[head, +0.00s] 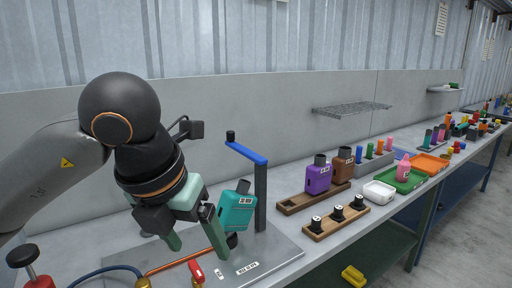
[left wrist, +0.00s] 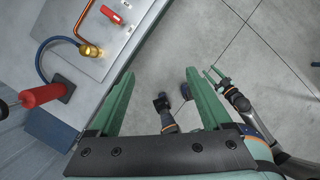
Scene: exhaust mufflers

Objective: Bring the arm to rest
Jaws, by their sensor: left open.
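My left gripper (head: 194,243) hangs over the metal plate on the bench, its green fingers apart. In the left wrist view (left wrist: 163,98) the space between the fingers is empty, with grey floor beyond. A teal muffler (head: 237,211) with a white label is at the post with the blue top arm (head: 261,196), just right of the gripper in the head view. I cannot tell whether a finger touches it. My right gripper (left wrist: 216,77) shows small in the left wrist view, low over the floor, with green fingers; its opening is unclear.
The metal plate (head: 268,256) carries a copper pipe (head: 176,261) and a red valve handle (head: 196,271). Purple (head: 318,179) and brown (head: 342,170) mufflers stand on a wooden rack. A white tray (head: 379,192) lies further right.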

